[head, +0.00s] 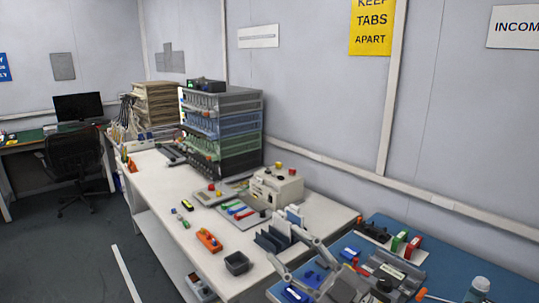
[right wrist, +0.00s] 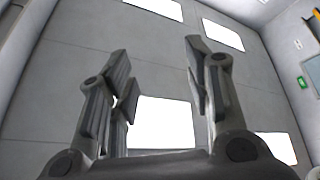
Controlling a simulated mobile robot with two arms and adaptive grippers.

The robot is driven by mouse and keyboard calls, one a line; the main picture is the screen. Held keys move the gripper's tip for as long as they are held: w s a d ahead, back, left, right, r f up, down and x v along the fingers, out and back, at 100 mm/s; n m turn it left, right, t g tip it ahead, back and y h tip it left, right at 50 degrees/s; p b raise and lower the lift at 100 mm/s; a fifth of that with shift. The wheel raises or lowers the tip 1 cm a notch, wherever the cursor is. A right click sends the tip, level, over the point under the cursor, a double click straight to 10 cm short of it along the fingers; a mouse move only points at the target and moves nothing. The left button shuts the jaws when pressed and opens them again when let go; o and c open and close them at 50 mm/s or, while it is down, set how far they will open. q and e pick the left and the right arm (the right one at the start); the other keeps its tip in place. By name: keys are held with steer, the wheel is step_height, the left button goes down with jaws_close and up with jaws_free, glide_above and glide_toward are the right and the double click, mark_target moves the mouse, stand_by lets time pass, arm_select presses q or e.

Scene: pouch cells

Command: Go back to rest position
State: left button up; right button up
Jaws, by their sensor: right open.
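My right gripper (head: 288,247) is at the bottom of the head view, over the near end of the benches, with its grey fingers spread. In the right wrist view the same gripper (right wrist: 155,58) points up toward the ceiling. Its fingers are wide apart and nothing is between them. My left gripper is in neither view.
A white bench (head: 165,200) runs away to the left, with a rack of coloured trays (head: 222,122), a beige machine (head: 277,188), an orange tool (head: 209,240) and a dark bin (head: 237,263). A blue mat (head: 440,262) lies at right. Open floor (head: 75,255) is at left.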

steer(key=w+d+f+m+t+h, duration=0.2)
steer(key=d+f+m+t+h, duration=0.1)
steer(key=d+m+t+h, duration=0.45)
steer(key=s+d+f+m+g+h, duration=0.2)
steer(key=d+f+m+g+h, duration=0.1)
steer(key=d+f+m+h, duration=0.4)
steer(key=s+d+f+m+g+h, duration=0.25)
steer(key=f+h, duration=0.25)
steer(key=f, duration=0.4)
steer(key=s+f+g+y, duration=0.1)
steer(key=s+f+g, duration=0.6)
steer(key=s, duration=0.4)
steer(key=s+f+g, duration=0.5)
steer(key=s+f, duration=0.4)
steer(key=s, duration=0.3)
step_height(320, 180, down, 24)
steer(key=g, duration=0.1)
steer(key=s+d+f+n+g, duration=0.1)
steer(key=s+d+f, duration=0.1)
steer(key=s+f, duration=1.5)
steer(key=shift+s+d+f, duration=0.25)
steer(key=shift+s+f, duration=0.1)
steer(key=shift+s, duration=0.05)
